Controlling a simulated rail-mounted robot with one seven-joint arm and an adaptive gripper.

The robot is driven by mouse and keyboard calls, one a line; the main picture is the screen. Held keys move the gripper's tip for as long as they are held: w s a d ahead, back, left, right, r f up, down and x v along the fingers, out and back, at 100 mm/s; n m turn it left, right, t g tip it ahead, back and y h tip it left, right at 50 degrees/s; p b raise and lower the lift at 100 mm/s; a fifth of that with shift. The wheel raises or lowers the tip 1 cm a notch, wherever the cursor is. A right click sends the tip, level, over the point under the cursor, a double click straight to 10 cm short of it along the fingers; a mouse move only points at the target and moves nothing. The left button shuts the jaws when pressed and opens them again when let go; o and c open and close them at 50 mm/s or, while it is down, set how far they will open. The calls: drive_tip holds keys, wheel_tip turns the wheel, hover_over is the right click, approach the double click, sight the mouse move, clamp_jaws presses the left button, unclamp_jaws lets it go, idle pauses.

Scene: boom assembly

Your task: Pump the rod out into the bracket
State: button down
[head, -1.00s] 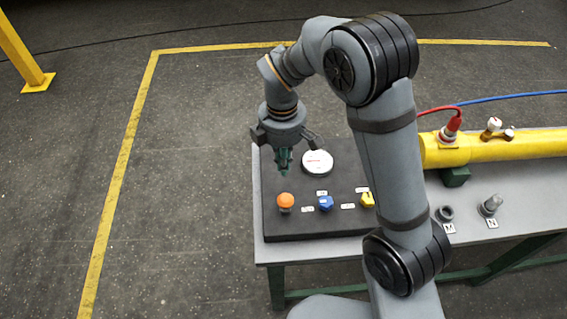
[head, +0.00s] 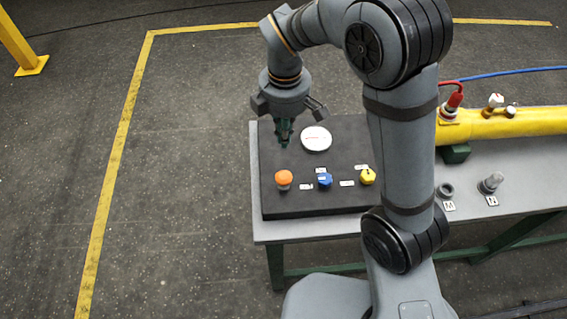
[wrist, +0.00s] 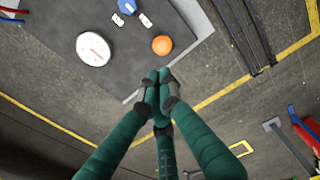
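My gripper (head: 284,138) hangs fingers-down over the left part of the dark control panel (head: 275,205), behind the orange knob (head: 284,177) in the head view. In the wrist view my gripper's green fingertips (wrist: 160,82) are together with nothing between them, and the orange knob (wrist: 162,45) is just beyond them, apart. A blue knob (head: 325,180) and a yellow knob (head: 368,176) stand to its right. A round white gauge (head: 316,139) lies behind them. A yellow cylinder (head: 510,122) lies on the bench at right, its left end behind my arm. I see no rod or bracket.
The grey bench (head: 258,228) carries the panel. A dark ring (head: 445,190) by label M and a grey pin (head: 490,183) by label N stand at right. The floor left of the bench is clear.

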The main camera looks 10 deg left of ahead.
sight(284, 174)
drive_tip(key=shift+f, duration=0.1)
wheel_tip(284, 174, down, 14)
drive_tip(key=shift+w+a+r+p, duration=0.1)
drive_tip(key=shift+w+p, duration=0.05)
drive_tip(key=shift+p, duration=0.75)
wheel_tip(284, 174, down, 3)
drive_tip(key=b, duration=0.3)
drive_tip(key=shift+r, duration=0.1)
wheel_tip(284, 174, up, 5)
drive_tip(key=p, duration=0.4)
wheel_tip(284, 174, up, 9)
drive_tip(key=b, duration=0.2)
